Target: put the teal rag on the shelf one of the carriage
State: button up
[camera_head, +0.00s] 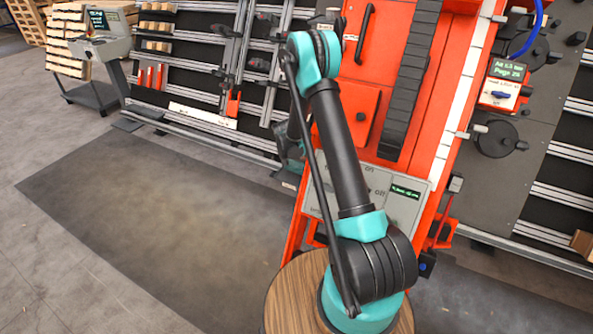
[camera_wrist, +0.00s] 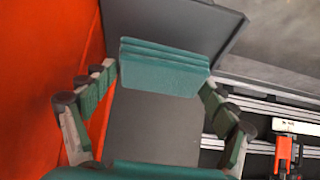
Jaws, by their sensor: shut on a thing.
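The teal rag (camera_wrist: 160,70) is a folded, layered block in the wrist view. My gripper (camera_wrist: 158,84) is shut on it, one finger at each side. A dark grey plate with a raised edge (camera_wrist: 225,22) lies beyond the rag, beside a red-orange wall (camera_wrist: 50,60); it may be a shelf of the carriage, but I cannot read any label. I cannot tell whether the rag touches it. In the head view the tall red-orange carriage (camera_head: 362,100) stands behind my arm. The rag does not show there, and my gripper is mostly hidden behind the arm.
Silver horizontal rails (camera_head: 215,147) run along the line at the left. A control box with a green display (camera_head: 404,193) is on the carriage front. A console (camera_head: 103,40) stands at the far left. The dark floor mat (camera_head: 140,215) is clear. A small red clamp (camera_wrist: 284,152) shows at lower right.

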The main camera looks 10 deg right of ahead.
aim_at(295, 166)
notch_tip(295, 166, down, 3)
jog(key=shift+s+d+f, duration=0.1)
jog(key=shift+d+f, duration=0.05)
jog(key=o, duration=0.9)
jog(key=v, duration=1.2)
